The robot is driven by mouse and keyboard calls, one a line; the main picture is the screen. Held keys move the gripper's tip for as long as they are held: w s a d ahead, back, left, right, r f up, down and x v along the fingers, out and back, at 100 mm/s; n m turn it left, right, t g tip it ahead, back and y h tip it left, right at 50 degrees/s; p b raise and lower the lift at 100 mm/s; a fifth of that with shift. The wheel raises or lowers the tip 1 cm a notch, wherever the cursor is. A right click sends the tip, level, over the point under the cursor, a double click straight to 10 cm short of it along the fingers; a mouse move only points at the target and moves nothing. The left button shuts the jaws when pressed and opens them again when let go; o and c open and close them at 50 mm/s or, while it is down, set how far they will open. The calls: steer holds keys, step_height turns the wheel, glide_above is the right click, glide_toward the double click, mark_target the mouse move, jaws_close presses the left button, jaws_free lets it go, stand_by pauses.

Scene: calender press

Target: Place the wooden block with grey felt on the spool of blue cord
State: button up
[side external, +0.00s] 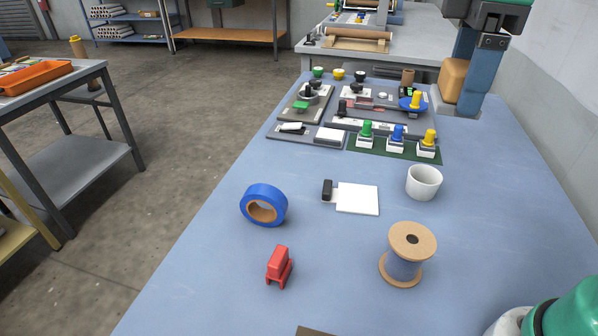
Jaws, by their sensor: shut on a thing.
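The spool of blue cord (404,268) stands upright at the front right of the blue bench, with a tan flange at top and bottom. Its upper flange has a dark centre hole and nothing lies on it. My gripper (467,92) is at the upper right, fingers pointing down, well apart from the spool and farther back. It is shut on the wooden block (454,80), a tan block partly hidden by the dark blue fingers. I cannot tell how high the block is above the bench.
Between gripper and spool stands a white cup (424,184). A white plate (357,198), blue tape roll (264,205) and red object (279,266) lie to the left. Button panels (370,150) crowd the back. Bare bench (500,200) lies right of the cup.

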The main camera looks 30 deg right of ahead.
mark_target(415, 240)
steer(key=shift+s+d+f, duration=0.1)
steer(key=shift+s+d, duration=0.15)
steer(key=shift+s, duration=0.1)
step_height(415, 240, down, 20)
steer(key=shift+r, duration=0.1)
stand_by(0.4)
steer(key=o, duration=1.3)
steer(key=shift+c, duration=0.2)
step_height(415, 240, up, 12)
steer(key=w+d+f+m+t, duration=0.3)
steer(key=w+f+m+t, duration=0.2)
steer(key=f+m+t, duration=0.2)
steer(key=shift+d+m, duration=0.35)
steer(key=shift+m, duration=0.65)
